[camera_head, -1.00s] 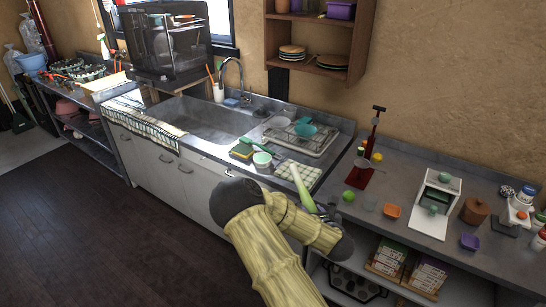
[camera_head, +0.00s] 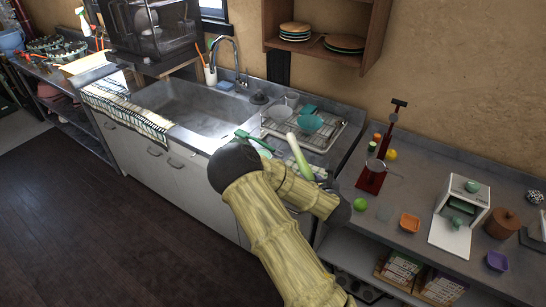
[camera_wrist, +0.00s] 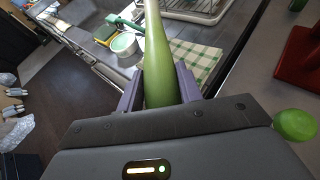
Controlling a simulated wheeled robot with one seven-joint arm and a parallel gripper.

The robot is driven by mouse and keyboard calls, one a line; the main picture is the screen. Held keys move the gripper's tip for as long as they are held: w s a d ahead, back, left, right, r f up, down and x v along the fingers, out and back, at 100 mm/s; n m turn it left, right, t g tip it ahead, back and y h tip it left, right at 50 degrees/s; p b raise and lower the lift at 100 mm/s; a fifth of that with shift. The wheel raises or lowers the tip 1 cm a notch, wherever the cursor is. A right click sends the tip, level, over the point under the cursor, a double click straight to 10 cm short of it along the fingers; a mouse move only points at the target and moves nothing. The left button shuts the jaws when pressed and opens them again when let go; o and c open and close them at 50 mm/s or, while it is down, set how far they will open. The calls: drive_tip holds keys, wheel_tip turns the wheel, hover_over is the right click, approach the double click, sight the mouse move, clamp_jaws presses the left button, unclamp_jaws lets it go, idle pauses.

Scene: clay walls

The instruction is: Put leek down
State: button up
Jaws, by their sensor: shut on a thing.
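The leek (camera_wrist: 156,60) is green at its base and paler toward its far end. In the wrist view my gripper (camera_wrist: 155,88) is shut on its green part, with a purple-grey finger on each side. In the head view the leek (camera_head: 299,156) points up and slightly left above the counter by the dish rack. My arm hides the gripper and the leek's lower part there. Below the leek in the wrist view lies a green checked cloth (camera_wrist: 198,60) on the counter. I cannot tell whether the leek touches it.
A dish rack (camera_head: 335,133) with teal dishes stands behind the leek, and the sink (camera_head: 195,112) is to the left. A white tub (camera_wrist: 123,44) and a green-handled brush lie beside the cloth. A red stand (camera_head: 372,178) and a green lime (camera_head: 360,204) are to the right.

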drive_tip(key=shift+s, duration=0.1)
wheel_tip(320, 180, down, 6)
idle(0.4)
drive_tip(key=shift+f, duration=0.2)
wheel_tip(320, 180, down, 4)
drive_tip(key=shift+r+p, duration=0.25)
drive_tip(key=shift+p, duration=0.05)
drive_tip(key=shift+f, duration=0.35)
drive_tip(key=o, duration=1)
drive_tip(key=shift+o, duration=0.3)
